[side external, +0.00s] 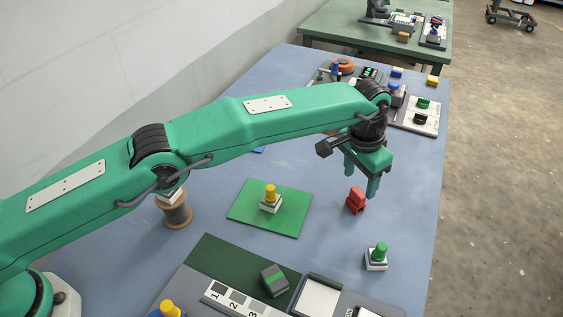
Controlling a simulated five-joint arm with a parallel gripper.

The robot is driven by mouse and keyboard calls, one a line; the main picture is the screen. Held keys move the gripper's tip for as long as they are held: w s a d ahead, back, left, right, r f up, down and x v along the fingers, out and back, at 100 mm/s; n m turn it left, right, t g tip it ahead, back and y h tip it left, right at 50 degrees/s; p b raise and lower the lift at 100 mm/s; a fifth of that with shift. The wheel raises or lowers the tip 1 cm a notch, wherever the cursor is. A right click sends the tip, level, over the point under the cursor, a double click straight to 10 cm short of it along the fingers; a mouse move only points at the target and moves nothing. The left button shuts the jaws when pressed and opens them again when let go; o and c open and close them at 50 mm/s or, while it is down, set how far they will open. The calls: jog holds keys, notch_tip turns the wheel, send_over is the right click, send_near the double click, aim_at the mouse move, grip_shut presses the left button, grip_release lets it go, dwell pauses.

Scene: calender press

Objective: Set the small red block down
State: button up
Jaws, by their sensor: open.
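The small red block (355,201) is on the blue-grey table (330,219), right of the green mat. It looks irregular in shape, and its exact contact with the table is hard to make out. My gripper (360,188) is above and around the block's position in the picture, pointing down with its two green fingers apart. One finger shows to the upper left of the block and the other to its right. The block is not clasped between them.
A green mat (243,219) bears a white piece with a yellow knob (270,193). A white piece with a green knob (377,255) stands in front. A wooden spool (176,213) stands left. Panels with buttons (418,117) are at the back right. Open table lies around the block.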

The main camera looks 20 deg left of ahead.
jog(key=shift+s+a+r, duration=0.1)
jog(key=shift+s+r, duration=0.05)
jog(key=shift+r, duration=1.3)
jog(key=shift+s+a+r, duration=0.1)
jog(key=shift+r, duration=1.3)
jog(key=shift+a+r, duration=0.1)
jog(key=w+a+r+n+t, duration=0.1)
jog(key=w+a+r+n, duration=0.1)
jog(key=a+r, duration=1.05)
jog(key=s+a+r+n+t, duration=0.1)
jog(key=s+a+r, duration=0.25)
jog(key=a, duration=0.35)
jog(key=s+a+r+n, duration=0.1)
jog(key=s+a+r, duration=0.25)
jog(key=a, duration=0.45)
jog(key=s+a+f+n+t, duration=0.1)
jog(key=s+a+f, duration=0.3)
jog(key=s+a, duration=0.4)
jog(key=s+a+f+n+t, duration=0.1)
jog(key=s+a+f, duration=0.3)
jog(key=s+a, duration=0.5)
jog(key=s+n, duration=0.1)
jog(key=s, duration=0.6)
jog(key=shift+s+f+t+y, duration=0.25)
jog(key=shift+s+t+y, duration=0.05)
jog(key=shift+y, duration=0.1)
